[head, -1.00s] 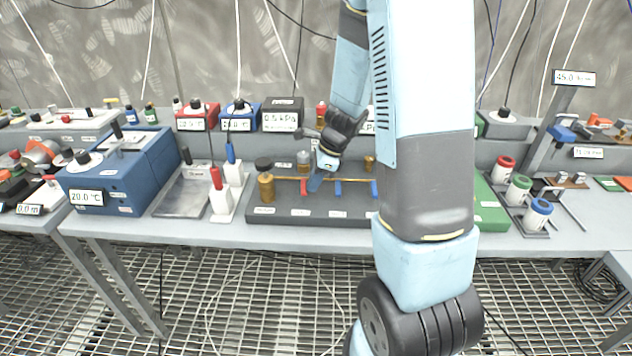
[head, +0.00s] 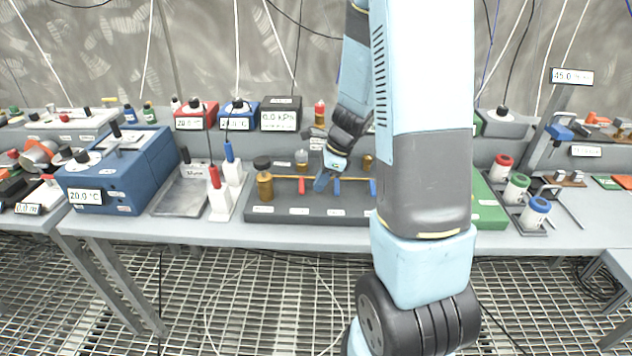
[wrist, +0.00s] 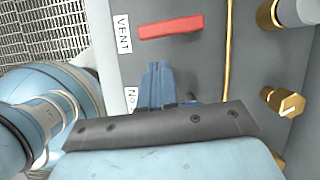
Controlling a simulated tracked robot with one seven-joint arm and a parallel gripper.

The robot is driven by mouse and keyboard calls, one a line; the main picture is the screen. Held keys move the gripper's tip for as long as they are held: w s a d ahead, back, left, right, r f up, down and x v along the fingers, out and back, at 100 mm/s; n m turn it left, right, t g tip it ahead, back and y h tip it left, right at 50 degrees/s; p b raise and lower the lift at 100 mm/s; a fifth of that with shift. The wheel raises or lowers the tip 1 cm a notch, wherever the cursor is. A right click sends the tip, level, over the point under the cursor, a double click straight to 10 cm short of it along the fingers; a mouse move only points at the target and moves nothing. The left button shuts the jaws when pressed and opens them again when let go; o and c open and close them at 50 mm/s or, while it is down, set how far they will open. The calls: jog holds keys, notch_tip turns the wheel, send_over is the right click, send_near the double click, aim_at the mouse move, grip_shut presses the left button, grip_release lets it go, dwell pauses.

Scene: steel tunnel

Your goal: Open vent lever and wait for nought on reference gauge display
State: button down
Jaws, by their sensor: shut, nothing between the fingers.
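The red vent lever (wrist: 171,27) lies beside the VENT label in the wrist view, pointing across the thin brass pipe (wrist: 228,60). The lever also shows on the dark manifold board (head: 262,213) in the head view (head: 302,186). The reference gauge display (head: 281,121), on a black box behind the board, reads 0.0 kPa. My gripper (head: 321,184) is shut and empty, just right of the red lever in the head view. Its blue fingers (wrist: 158,85) are apart from the red lever in the wrist view. A blue lever (wrist: 190,103) is partly hidden behind the gripper.
Other blue levers (head: 337,187) sit along the pipe to the right. Brass fittings (head: 265,186) stand at the board's left end. My arm hides the board's right end.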

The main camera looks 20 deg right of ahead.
jog(key=shift+s+d+r, duration=0.1)
jog(key=shift+s+d, duration=0.25)
jog(key=shift+d, duration=0.5)
jog(key=v, duration=0.9)
jog(key=shift+r, duration=0.45)
jog(key=shift+a, duration=0.1)
